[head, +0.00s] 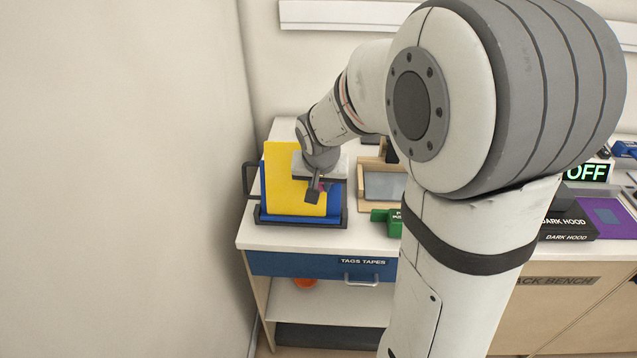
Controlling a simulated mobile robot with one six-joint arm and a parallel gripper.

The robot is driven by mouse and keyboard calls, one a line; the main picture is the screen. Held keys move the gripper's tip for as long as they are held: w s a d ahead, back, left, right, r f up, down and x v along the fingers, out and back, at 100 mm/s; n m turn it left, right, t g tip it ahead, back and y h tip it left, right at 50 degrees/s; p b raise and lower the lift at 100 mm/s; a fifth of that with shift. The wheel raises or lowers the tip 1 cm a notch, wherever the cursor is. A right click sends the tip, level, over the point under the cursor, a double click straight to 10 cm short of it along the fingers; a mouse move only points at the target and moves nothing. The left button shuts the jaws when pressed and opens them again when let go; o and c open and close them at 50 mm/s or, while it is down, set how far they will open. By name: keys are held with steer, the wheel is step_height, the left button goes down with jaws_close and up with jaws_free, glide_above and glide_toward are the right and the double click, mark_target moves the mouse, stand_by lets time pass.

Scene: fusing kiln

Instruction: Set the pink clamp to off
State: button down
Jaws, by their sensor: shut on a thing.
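My gripper (314,190) is at the front of a yellow panel (285,171) and a blue panel (333,203) in a dark stand on the white bench at the left. A small bit of pink (323,184), which looks like the pink clamp, shows right beside the gripper's dark finger. My gripper is shut on it, as far as I can see. Most of the clamp is hidden by the gripper, so its setting cannot be read.
A wooden frame with a grey plate (385,186) and a green block (386,217) stand right of the panels. The wall is close on the left. A blue drawer labelled TAGS TAPES (300,263) is below. A dark hood (569,222) and a lit OFF sign (586,172) are at right.

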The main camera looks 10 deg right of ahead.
steer(key=shift+a, duration=0.15)
steer(key=f+n+h+b, duration=0.1)
steer(key=b, duration=0.2)
steer(key=shift+s+f, duration=0.1)
steer(key=n+h+b, duration=0.1)
steer(key=b, duration=0.1)
steer(key=f+h+b, duration=0.1)
steer(key=b, duration=0.2)
steer(key=shift+s+f+n+g+h, duration=0.1)
steer(key=shift+s+n+g+h, duration=0.15)
steer(key=shift+n+g+h, duration=0.15)
steer(key=n+h+b, duration=0.1)
steer(key=b, duration=0.1)
steer(key=d+f+n+h+b, duration=0.1)
steer(key=h+b, duration=0.1)
steer(key=shift+s+n+b, duration=0.3)
steer(key=shift+s+b, duration=0.05)
steer(key=shift+s+d+f+n+h+b, duration=0.15)
steer(key=shift+d+n+h+b, duration=0.1)
steer(key=shift+n+h+b, duration=0.35)
steer(key=shift+s+d+r+n+h+b, duration=0.1)
steer(key=shift+d+n+h+b, duration=0.25)
steer(key=shift+h+b, duration=0.45)
steer(key=c, duration=1.3)
jaws_free()
